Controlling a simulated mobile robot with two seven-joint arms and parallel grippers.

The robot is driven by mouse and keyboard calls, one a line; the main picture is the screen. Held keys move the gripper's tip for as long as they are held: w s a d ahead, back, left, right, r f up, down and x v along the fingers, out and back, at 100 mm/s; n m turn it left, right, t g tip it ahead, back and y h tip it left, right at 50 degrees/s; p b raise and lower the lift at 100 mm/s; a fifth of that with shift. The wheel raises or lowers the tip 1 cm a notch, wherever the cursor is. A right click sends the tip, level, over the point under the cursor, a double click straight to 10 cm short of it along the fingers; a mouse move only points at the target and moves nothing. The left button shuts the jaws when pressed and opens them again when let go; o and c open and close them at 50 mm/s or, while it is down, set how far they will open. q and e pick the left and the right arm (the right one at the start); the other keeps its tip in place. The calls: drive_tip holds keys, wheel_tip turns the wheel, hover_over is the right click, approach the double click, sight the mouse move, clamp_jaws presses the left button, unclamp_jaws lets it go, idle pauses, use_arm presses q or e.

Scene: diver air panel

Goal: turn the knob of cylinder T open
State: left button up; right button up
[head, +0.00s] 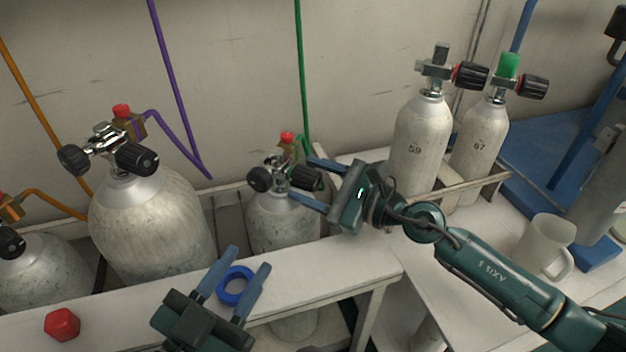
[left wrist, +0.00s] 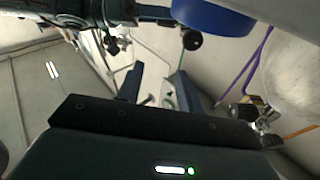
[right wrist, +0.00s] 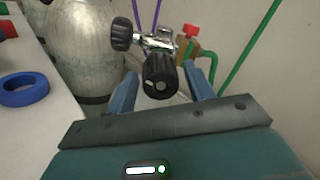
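The small cylinder (head: 284,222) in the middle stands behind the bench rail, with a chrome valve and black knobs. No letter T is readable on it. Its right-hand black knob (head: 305,178) also shows large in the right wrist view (right wrist: 160,76). My right gripper (head: 309,181) is open, with one finger on each side of this knob; gaps show between the knob and both fingers. My left gripper (head: 249,257) is open and empty over the front of the bench, with a blue ring (head: 222,287) seen between its fingers in the head view.
A large cylinder (head: 150,225) and another (head: 45,270) stand at left. Cylinders marked 59 (head: 418,140) and 67 (head: 478,145) stand in a rack at right. A red cap (head: 62,324) lies on the bench rail (head: 330,265). A white mug (head: 545,245) stands at right. Hoses hang along the wall.

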use_arm(q)
drive_tip(key=shift+f, duration=0.1)
use_arm(e)
drive_tip(key=shift+o, duration=0.6)
drive_tip(key=shift+s+d, duration=0.2)
drive_tip(key=shift+d, duration=0.1)
use_arm(q)
drive_tip(key=shift+d+f+b, duration=0.1)
drive_tip(key=shift+d+b, duration=0.05)
drive_tip(key=shift+b, duration=1.1)
use_arm(e)
drive_tip(key=v, duration=1.1)
drive_tip(key=shift+d+f, duration=0.15)
use_arm(q)
drive_tip(key=shift+r+h, duration=0.35)
drive_tip(key=shift+h, duration=0.05)
use_arm(e)
drive_tip(key=shift+s+d, duration=0.35)
drive_tip(key=shift+d, duration=0.15)
